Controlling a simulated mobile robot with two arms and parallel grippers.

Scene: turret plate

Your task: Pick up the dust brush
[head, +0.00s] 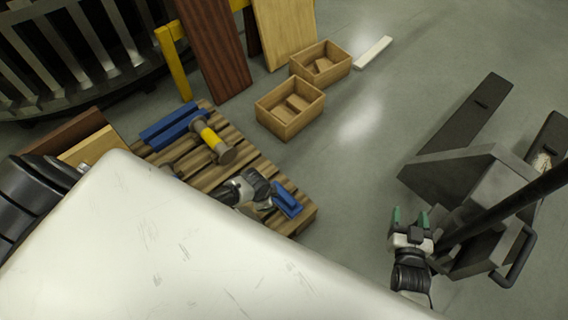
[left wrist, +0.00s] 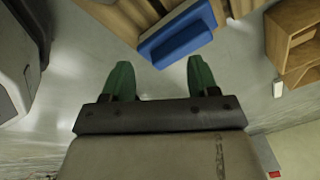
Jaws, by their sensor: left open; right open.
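A small blue object (head: 287,200), which looks like the dust brush, lies at the near right edge of the wooden pallet (head: 305,217). In the left wrist view the blue piece (left wrist: 177,36) sits beyond my fingertips, slightly right of centre; no bristles can be made out. My left gripper (left wrist: 155,75) is open, with two green fingers apart and nothing between them. In the head view my left gripper (head: 265,203) is just left of the blue object, its fingers hard to make out. My right gripper (head: 409,217) is open and empty, away to the right.
A longer blue piece (head: 168,130) and a yellow-and-grey cylinder (head: 214,143) lie on the pallet. Two wooden crates (head: 291,107) (head: 322,62) stand behind it. A grey pallet jack (head: 470,185) is beside my right gripper. Open floor lies between pallet and jack.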

